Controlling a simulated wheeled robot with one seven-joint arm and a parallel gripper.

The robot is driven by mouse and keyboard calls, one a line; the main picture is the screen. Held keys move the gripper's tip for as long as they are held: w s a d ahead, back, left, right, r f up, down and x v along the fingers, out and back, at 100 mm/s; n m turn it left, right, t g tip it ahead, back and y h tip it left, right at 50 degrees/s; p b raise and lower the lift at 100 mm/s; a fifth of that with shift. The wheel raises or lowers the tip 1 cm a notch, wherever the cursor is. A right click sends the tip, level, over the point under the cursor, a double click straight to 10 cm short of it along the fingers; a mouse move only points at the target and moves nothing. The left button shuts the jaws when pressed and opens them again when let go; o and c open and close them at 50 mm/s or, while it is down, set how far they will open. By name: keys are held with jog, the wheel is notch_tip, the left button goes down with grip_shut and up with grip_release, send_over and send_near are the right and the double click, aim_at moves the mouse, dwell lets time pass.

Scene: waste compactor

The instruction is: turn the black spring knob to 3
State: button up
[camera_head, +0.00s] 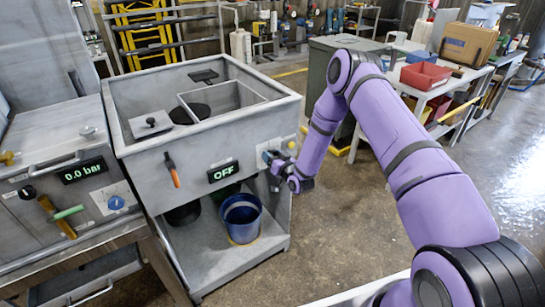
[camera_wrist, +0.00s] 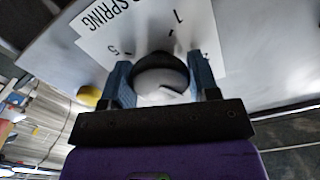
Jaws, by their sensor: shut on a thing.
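The black spring knob (camera_wrist: 160,68) shows in the wrist view, in front of a white dial plate (camera_wrist: 112,38) that reads "SPRING". The figures 1 and 5 are readable around it; other marks are partly hidden. My gripper (camera_wrist: 160,76) has its two blue fingers on either side of the knob, shut on it. A pale patch shows on the knob's near face; I cannot tell which figure the knob points to. In the head view, my gripper (camera_head: 272,158) is at the right end of the grey compactor's front panel and covers the knob.
A display reading OFF (camera_head: 223,171) and an orange-handled lever (camera_head: 172,170) are on the compactor front (camera_head: 200,150). A blue bucket (camera_head: 241,218) stands on the shelf below. A yellow button (camera_wrist: 88,96) is beside my gripper. At left, another unit has a blue knob (camera_head: 117,202).

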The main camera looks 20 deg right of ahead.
jog(key=m, duration=0.5)
jog(key=shift+s+f, duration=0.1)
dwell(0.5)
jog(key=o, duration=0.9)
jog(key=shift+o, duration=0.2)
jog(key=v, duration=1)
jog(key=shift+s+d, duration=0.15)
jog(key=shift+s, duration=0.2)
